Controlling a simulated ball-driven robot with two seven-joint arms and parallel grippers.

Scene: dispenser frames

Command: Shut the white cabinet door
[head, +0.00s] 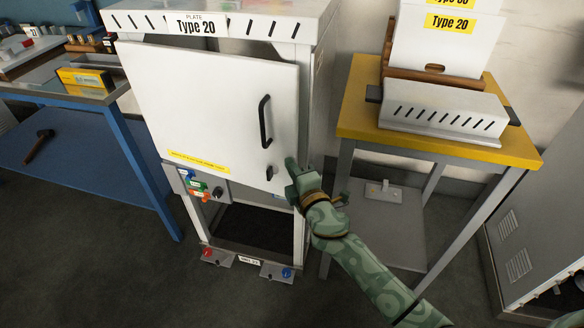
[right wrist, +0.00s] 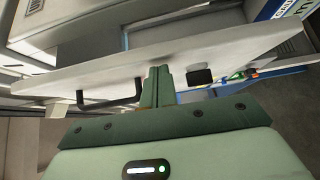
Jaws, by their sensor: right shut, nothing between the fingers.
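The white cabinet door (head: 205,110) stands ajar on the cabinet labelled Type 20 (head: 312,85) in the head view. It has a long black handle (head: 264,122) near its right edge and a small black latch (head: 269,172) below. My right gripper (head: 290,166) is shut and empty at the door's lower right edge. In the right wrist view the door (right wrist: 220,60) crosses the picture, with my shut fingers (right wrist: 157,72) up against or very near it, between the handle (right wrist: 110,103) and the latch (right wrist: 200,76). I cannot tell if they touch. My left gripper is out of view.
A yellow-topped table (head: 365,122) with a slotted white box (head: 440,108) stands close on the right. A blue-framed bench (head: 125,130) stands on the left. Coloured knobs on brackets (head: 205,190) sit below the door. The floor in front is clear.

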